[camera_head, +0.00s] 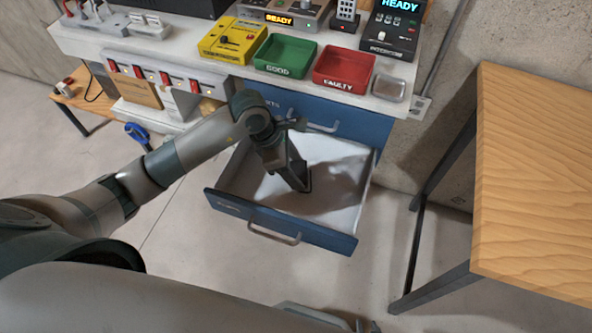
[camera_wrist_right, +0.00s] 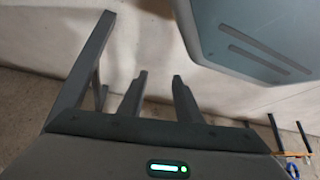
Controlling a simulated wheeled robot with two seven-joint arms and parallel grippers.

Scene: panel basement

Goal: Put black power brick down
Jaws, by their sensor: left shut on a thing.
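My left gripper (camera_head: 298,180) reaches down into the open blue drawer (camera_head: 285,226), over its pale floor. It is shut on a dark thing at its tips, likely the black power brick (camera_head: 304,184). The brick is mostly hidden and blends with the dark fingers, and I cannot tell whether it touches the drawer floor. My right gripper (camera_wrist_right: 158,85) shows in the right wrist view with its two fingers apart and nothing between them.
The workbench above the drawer holds a green GOOD tray (camera_head: 285,56), a red FAULTY tray (camera_head: 343,70) and a yellow device (camera_head: 232,40). A wooden table (camera_head: 535,180) stands at the right. The drawer's right half is clear.

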